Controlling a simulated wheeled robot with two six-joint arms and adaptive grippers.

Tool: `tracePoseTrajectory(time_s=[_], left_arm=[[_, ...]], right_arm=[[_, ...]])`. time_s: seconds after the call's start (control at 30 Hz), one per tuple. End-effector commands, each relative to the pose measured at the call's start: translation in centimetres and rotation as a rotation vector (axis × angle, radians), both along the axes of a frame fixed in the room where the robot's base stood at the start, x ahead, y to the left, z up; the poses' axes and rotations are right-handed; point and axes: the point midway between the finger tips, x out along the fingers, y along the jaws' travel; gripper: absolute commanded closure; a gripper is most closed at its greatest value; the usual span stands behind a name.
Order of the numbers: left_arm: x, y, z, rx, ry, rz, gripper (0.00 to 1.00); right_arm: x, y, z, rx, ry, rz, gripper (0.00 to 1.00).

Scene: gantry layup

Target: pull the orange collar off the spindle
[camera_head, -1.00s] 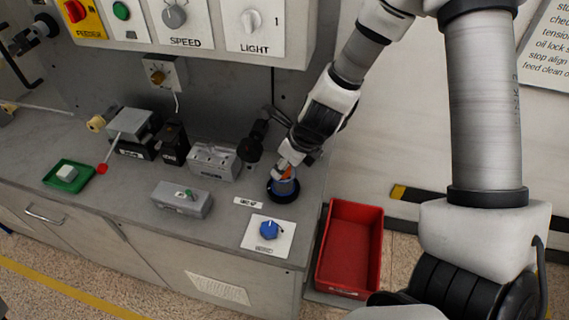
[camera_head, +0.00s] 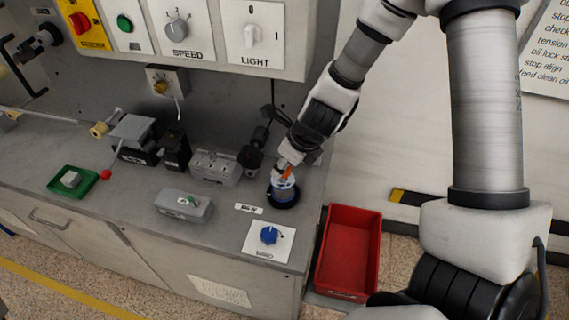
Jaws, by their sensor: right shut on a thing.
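The orange collar (camera_head: 287,173) shows as a small orange patch at the top of the spindle (camera_head: 283,189), a blue and pale post on a round black base near the counter's right end. My right gripper (camera_head: 284,170) comes down from the upper right and is shut on the collar, hiding most of it. I cannot tell whether the collar is still around the post. My left gripper is not in view.
A red bin (camera_head: 348,252) stands right of the counter. Grey blocks (camera_head: 184,205) and a green tray (camera_head: 73,182) lie left. A control panel (camera_head: 215,30) overhangs the back.

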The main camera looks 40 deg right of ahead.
Motion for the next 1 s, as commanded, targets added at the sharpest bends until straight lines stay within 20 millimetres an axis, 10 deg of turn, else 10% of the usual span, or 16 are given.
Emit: tracePoseTrajectory(time_s=[1.0], left_arm=[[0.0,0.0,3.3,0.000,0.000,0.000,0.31]], right_arm=[[0.0,0.0,3.6,0.001,-0.001,-0.001,1.00]])
